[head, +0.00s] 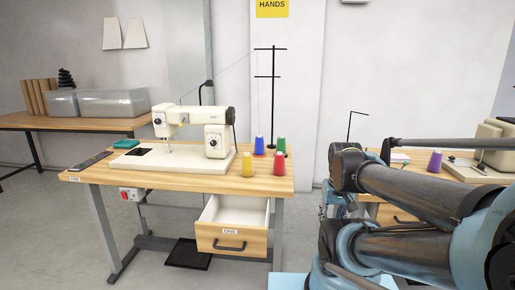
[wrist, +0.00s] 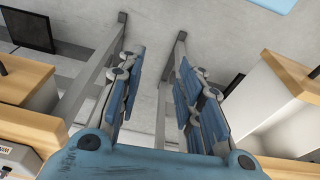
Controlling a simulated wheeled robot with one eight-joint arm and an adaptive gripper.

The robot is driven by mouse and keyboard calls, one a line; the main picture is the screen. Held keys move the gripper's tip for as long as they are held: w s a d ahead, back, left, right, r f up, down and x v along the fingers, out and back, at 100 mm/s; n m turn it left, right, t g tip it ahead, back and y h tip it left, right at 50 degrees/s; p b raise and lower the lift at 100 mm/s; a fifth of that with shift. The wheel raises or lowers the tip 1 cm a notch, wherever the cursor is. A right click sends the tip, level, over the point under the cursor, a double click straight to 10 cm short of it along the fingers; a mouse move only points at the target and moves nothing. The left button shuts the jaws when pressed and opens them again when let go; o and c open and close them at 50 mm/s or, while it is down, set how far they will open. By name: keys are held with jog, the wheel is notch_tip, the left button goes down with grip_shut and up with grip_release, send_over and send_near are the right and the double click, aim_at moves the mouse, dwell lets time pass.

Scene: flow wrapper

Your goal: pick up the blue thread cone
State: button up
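The blue thread cone (head: 259,146) stands upright on the right part of the sewing table (head: 205,183), behind a yellow cone (head: 247,164) and a red cone (head: 279,163). A green cone (head: 281,146) stands to its right. My gripper shows in the wrist view (wrist: 160,75) with its two fingers spread apart and nothing between them. It points at the floor area by the table legs, away from the cones. In the head view my arm fills the lower right, and the gripper is not clearly seen there.
A white sewing machine (head: 190,140) sits left of the cones. A tall black thread stand (head: 271,90) rises behind them. An open drawer (head: 232,226) juts out below the tabletop. A second table with a purple cone (head: 434,161) is at right, partly behind my arm.

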jog(key=shift+o, duration=0.3)
jog(key=shift+w+d, duration=0.1)
jog(key=shift+d, duration=0.2)
jog(key=o, duration=0.4)
jog(key=shift+s+r, duration=0.15)
jog(key=shift+s, duration=0.05)
jog(key=shift+o, duration=1.1)
jog(key=shift+a+r, duration=0.15)
jog(key=shift+r, duration=0.15)
jog(key=w+a+r+n+t+y, duration=0.1)
jog(key=w+a+r+n+y, duration=0.1)
jog(key=w+a+r, duration=0.35)
jog(key=w+a+r+n+t+y, duration=0.1)
jog(key=w+a+r, duration=0.1)
jog(key=w, duration=0.7)
jog(key=w+a+r+n+t+y, duration=0.2)
jog(key=w+a+r, duration=0.1)
jog(key=w, duration=0.4)
jog(key=n+t+y, duration=0.3)
jog(key=y, duration=0.1)
send_near(261, 137)
jog(key=x, duration=0.6)
jog(key=shift+w+f, duration=0.2)
jog(key=shift+f, duration=0.1)
jog(key=shift+x, duration=2.7)
